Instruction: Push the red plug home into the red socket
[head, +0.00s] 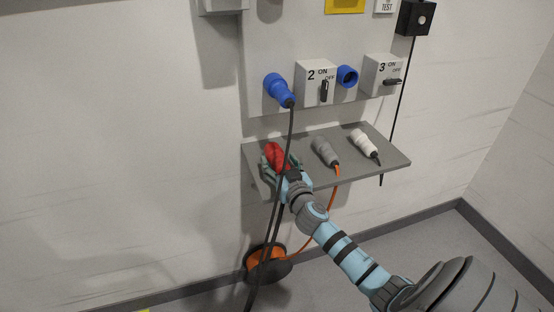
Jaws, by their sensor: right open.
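The red plug (275,152) lies at the left end of the grey shelf (380,165). My right gripper (272,166) is at the shelf's left end, open, with its fingers around or beside the red plug; I cannot tell whether they touch it. A black cable hangs in front of the gripper and hides part of it. No red socket can be made out in this view. My left gripper is not in view.
A blue plug (278,89) sits in the panel above, its black cable hanging past my right gripper. A blue socket (347,76) is between switch boxes 2 (314,74) and 3 (380,70). Grey (323,150) and white (362,143) plugs lie on the shelf. An orange cable reel (266,262) stands below.

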